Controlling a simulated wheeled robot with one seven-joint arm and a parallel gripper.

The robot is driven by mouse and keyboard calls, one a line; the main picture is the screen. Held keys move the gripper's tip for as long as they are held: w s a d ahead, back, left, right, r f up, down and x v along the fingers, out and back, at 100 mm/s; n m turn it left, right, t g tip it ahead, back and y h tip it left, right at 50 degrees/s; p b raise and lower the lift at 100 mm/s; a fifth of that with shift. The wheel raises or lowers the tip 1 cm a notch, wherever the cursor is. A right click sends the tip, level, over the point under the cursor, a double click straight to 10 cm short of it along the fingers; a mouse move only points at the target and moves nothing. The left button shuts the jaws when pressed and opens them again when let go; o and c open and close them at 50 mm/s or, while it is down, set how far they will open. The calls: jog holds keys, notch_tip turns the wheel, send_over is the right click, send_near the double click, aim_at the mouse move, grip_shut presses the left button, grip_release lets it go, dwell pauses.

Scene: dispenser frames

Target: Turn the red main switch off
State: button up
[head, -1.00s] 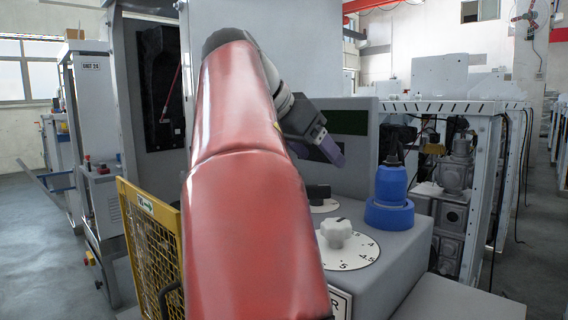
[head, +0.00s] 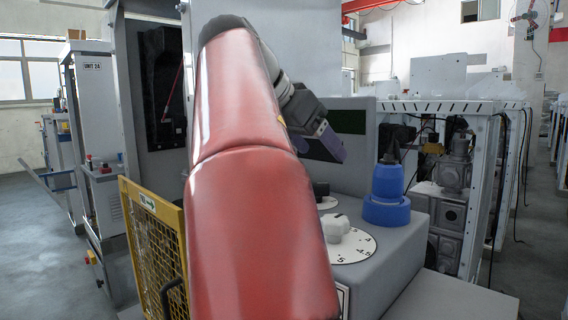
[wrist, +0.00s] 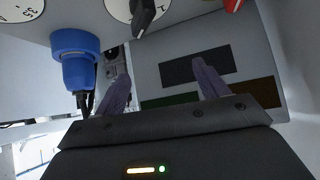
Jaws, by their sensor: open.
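In the wrist view, a small part of the red switch (wrist: 233,5) shows at the top edge, right of centre. The rest of it is cut off by the frame, so its position is hard to tell. In the head view I cannot see it; my arm covers part of the panel. My gripper (wrist: 161,70) is open and empty, its two purple fingers spread before dark panels on the grey face. In the head view my gripper (head: 328,143) is above the grey housing, apart from its knobs.
A black knob (wrist: 143,14) on a white dial and a blue fitting (wrist: 76,58) are near my fingers. The head view also shows a white knob (head: 337,227) on a numbered dial. A yellow mesh guard (head: 155,245) stands left of my arm.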

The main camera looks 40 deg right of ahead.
jog(key=a+f+v, duration=0.1)
jog(key=v, duration=0.6)
jog(key=shift+s+a+r, duration=0.15)
jog(key=shift+s+a, duration=0.05)
jog(key=shift+s, duration=0.05)
jog(key=shift+r, duration=0.1)
jog(key=shift+w, duration=0.2)
